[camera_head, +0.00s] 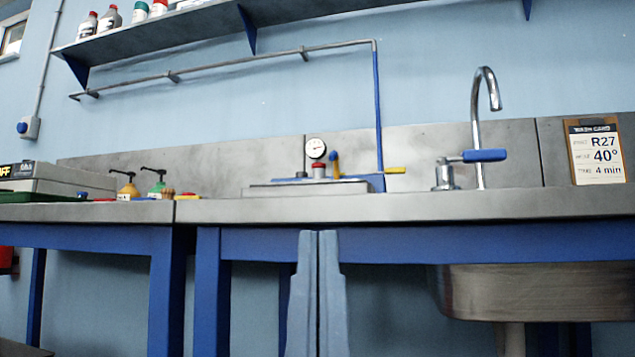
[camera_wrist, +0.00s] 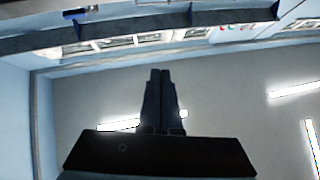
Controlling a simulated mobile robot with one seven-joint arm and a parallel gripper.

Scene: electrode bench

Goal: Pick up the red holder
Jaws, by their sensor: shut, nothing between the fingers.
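I cannot tell for sure which thing is the red holder. A small red piece (camera_head: 319,170) stands below a round gauge (camera_head: 316,148) on the bench, by a low grey plate. Another small red thing (camera_head: 104,199) lies flat at the left bench edge, too small to make out. My gripper (camera_head: 317,233) is shut and empty, its fingers upright in front of the bench's front edge, apart from these things. The wrist view also shows my gripper (camera_wrist: 160,71) with fingers together and nothing between them.
The steel bench (camera_head: 400,206) spans the view. A tap (camera_head: 482,130) and sink basin (camera_head: 530,290) are at right, with a sign card (camera_head: 596,150). Two pump bottles (camera_head: 128,186) and grey boxes (camera_head: 60,180) stand left. The wrist view faces the ceiling (camera_wrist: 230,95).

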